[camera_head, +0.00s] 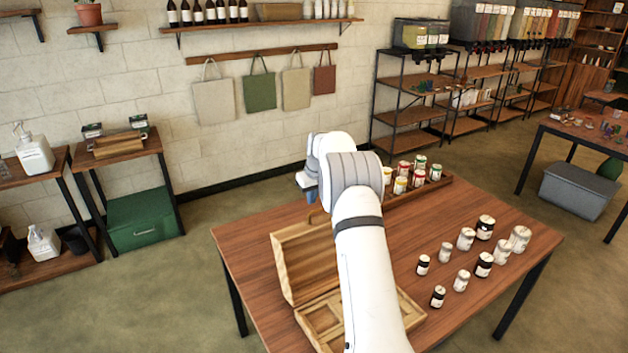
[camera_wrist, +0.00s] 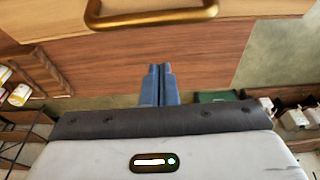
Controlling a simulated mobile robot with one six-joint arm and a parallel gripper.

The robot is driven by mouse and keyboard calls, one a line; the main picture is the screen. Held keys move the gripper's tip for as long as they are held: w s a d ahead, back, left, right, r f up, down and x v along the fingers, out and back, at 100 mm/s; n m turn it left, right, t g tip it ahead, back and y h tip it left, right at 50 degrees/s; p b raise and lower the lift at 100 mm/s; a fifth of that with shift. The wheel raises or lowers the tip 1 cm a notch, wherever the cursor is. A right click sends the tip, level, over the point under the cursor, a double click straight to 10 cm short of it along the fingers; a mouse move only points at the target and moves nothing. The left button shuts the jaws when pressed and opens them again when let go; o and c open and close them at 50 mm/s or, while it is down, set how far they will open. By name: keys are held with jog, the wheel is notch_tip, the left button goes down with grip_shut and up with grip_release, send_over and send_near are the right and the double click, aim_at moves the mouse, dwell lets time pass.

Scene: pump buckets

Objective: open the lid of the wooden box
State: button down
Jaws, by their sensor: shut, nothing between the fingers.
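The wooden box (camera_head: 306,318) stands on the near left part of the brown table. Its lid (camera_head: 304,262) is swung up and stands steeply open at the back of the box, and the compartments of the base show beside my arm. My arm hides the right part of the box. The brass handle (camera_wrist: 150,18) of the lid crosses the top of the wrist view. My gripper (camera_wrist: 159,68) has its blue fingers together and empty, apart from the handle. In the head view, a bit of blue finger (camera_head: 311,194) shows above the lid's top edge.
Several white and dark jars (camera_head: 466,239) stand on the table (camera_head: 412,222) to the right of my arm. A tray (camera_head: 436,186) with several colored cans is at the table's back. A green crate (camera_head: 143,219) sits under a shelf at left.

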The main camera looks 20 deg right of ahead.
aim_at(319, 216)
jog(key=s, duration=0.2)
jog(key=s+p, duration=0.1)
jog(key=shift+d+r, duration=0.25)
jog(key=shift+r, duration=0.1)
jog(key=shift+s+d+f, duration=0.1)
jog(key=shift+s+f, duration=0.1)
jog(key=shift+s, duration=0.25)
